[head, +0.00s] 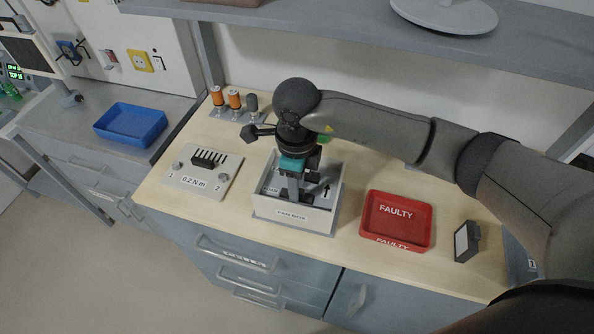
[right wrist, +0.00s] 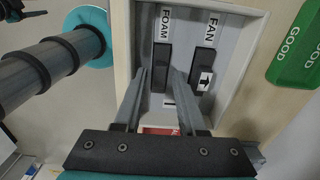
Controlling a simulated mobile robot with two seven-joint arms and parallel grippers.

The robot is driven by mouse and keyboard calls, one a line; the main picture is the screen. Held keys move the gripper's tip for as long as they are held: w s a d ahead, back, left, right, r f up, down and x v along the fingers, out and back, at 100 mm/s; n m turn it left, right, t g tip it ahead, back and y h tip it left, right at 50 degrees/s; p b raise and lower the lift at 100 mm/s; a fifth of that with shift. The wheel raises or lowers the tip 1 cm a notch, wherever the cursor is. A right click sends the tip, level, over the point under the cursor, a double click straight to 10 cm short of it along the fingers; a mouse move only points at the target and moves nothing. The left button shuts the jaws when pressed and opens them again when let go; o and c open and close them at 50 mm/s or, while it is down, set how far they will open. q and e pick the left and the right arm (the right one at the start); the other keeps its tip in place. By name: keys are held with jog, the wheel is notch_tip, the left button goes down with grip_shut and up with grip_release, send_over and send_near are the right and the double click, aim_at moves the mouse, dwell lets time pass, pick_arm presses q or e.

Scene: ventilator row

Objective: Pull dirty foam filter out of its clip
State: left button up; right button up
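A white open-topped box (head: 292,215) with a label on its front stands on the wooden worktop. My right gripper (head: 292,195) points down into it. In the right wrist view the box floor shows two dark upright-looking bars, one beside a FOAM label (right wrist: 164,22) and one beside a FAN label (right wrist: 210,31). The bar by FOAM, seemingly the foam filter (right wrist: 162,66), lies between my right fingertips (right wrist: 161,72). The fingers are apart, with a narrow gap on each side of it; whether they touch it is unclear. The clip cannot be told apart. My left gripper is not in view.
A red FAULTY tray (head: 372,222) stands right of the box, with a small dark device (head: 467,241) beyond. A green GOOD tray (right wrist: 294,50) is behind the box. A 0.2 N m plate (head: 190,184) lies left. A shelf (head: 360,32) hangs above.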

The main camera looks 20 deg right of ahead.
jog(key=shift+f, duration=0.3)
grip_shut()
jog(key=shift+c, duration=1.5)
grip_release()
grip_shut()
jog(key=shift+r, duration=0.2)
jog(key=shift+r+p, duration=2.8)
jog(key=shift+r, duration=1.05)
